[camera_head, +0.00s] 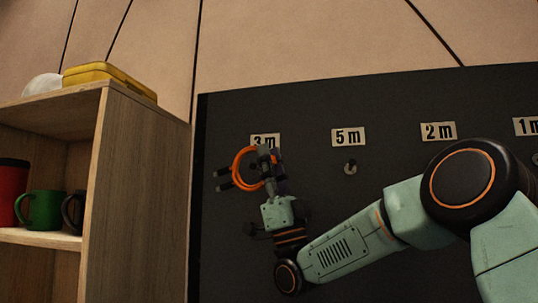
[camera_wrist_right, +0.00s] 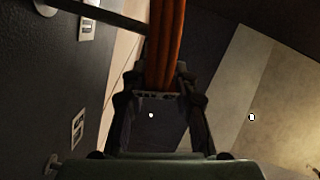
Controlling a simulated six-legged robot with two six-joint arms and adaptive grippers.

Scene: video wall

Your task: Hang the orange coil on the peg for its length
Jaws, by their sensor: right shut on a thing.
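The orange coil (camera_head: 237,168) is a looped cable with dark ends sticking out to its left. My right gripper (camera_head: 266,158) is shut on the coil and holds it up in front of the dark board, just below the "3 m" label (camera_head: 265,140). In the right wrist view the orange strands (camera_wrist_right: 166,45) run up from between the fingers. There a dark rod (camera_wrist_right: 105,14), apparently a peg, reaches from the board towards the strands; I cannot tell whether it passes through the loop. In the head view the gripper hides any peg under "3 m". My left gripper is out of view.
The board (camera_head: 330,210) also carries the labels "5 m" (camera_head: 348,137), "2 m" (camera_head: 438,131) and a partly cut-off "1 m" (camera_head: 526,126). An empty peg (camera_head: 350,167) sits under "5 m". A wooden shelf (camera_head: 140,190) with mugs and a yellow case (camera_head: 108,80) stands at left.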

